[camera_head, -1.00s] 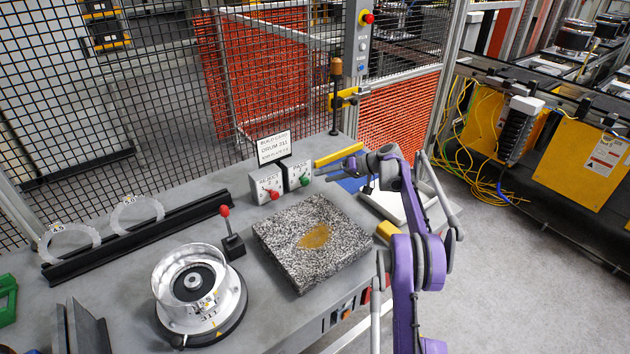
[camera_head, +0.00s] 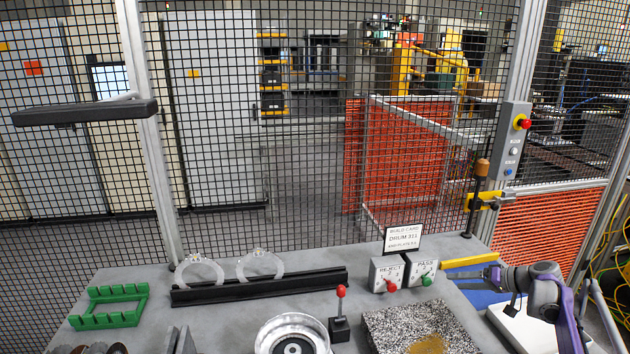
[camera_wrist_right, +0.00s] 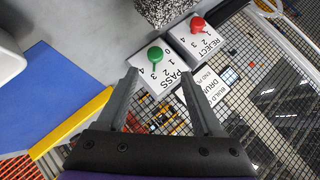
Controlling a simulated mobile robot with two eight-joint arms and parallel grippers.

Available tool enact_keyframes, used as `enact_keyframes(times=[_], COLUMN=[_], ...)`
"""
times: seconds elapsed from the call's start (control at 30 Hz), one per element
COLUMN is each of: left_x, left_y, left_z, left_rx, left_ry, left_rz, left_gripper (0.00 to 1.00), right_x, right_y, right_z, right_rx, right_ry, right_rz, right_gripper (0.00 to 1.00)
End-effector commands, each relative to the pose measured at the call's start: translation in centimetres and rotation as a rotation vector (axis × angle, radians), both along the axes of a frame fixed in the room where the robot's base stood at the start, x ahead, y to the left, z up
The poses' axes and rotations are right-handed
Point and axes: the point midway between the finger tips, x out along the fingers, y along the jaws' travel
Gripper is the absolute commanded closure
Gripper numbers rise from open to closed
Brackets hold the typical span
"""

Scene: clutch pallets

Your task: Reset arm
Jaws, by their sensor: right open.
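My right arm comes in at the lower right of the head view. Its gripper (camera_head: 454,280) is open and empty, pointing left just beside the PASS counter box (camera_head: 420,270). In the right wrist view the two fingers (camera_wrist_right: 159,78) stand apart, with the PASS box (camera_wrist_right: 166,68) and its green knob beyond and between them. No object is held. My left arm and gripper are not in view.
The REJECT box (camera_head: 387,273) stands beside the PASS box, with a build card (camera_head: 403,239) behind. A yellow bar (camera_head: 470,260) lies close to the gripper. Clear rings on a black rail (camera_head: 255,286), a metal drum (camera_head: 292,336) and a speckled block (camera_head: 385,326) occupy the bench. Mesh fence stands behind.

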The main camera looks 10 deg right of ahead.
Motion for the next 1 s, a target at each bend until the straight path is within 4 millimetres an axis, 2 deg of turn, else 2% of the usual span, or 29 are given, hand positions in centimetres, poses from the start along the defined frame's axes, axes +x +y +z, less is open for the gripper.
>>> enact_keyframes(times=[0.17, 0.3, 0.37, 0.5, 0.57, 0.7, 0.87, 1.0], left_x=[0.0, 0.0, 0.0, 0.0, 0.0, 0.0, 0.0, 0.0], left_y=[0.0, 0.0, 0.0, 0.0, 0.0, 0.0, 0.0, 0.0], left_z=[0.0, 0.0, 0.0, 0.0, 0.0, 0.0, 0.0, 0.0], left_rx=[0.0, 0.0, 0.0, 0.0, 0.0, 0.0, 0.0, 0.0], left_ry=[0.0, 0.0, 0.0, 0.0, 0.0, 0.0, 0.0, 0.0], left_rz=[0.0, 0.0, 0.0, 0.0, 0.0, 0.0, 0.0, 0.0], left_gripper=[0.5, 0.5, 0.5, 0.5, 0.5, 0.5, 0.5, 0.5], right_x=[-1.1, -3.8, -5.4, -9.9, -12.1, -17.8, -24.7, -30.7], right_y=[6.8, 12.9, 15.3, 20.5, 22.5, 26.4, 29.6, 31.4], right_z=[2.2, 3.6, 4.0, 4.6, 4.6, 4.1, 2.5, 0.2], right_rx=[-0.065, -0.144, -0.182, -0.272, -0.313, -0.411, -0.524, -0.622], right_ry=[0.093, 0.174, 0.203, 0.257, 0.274, 0.301, 0.307, 0.29], right_rz=[0.022, 0.03, 0.034, 0.039, 0.041, 0.045, 0.047, 0.048], right_gripper=[0.32, 0.32, 0.32, 0.32, 0.32, 0.32, 0.32, 0.32])
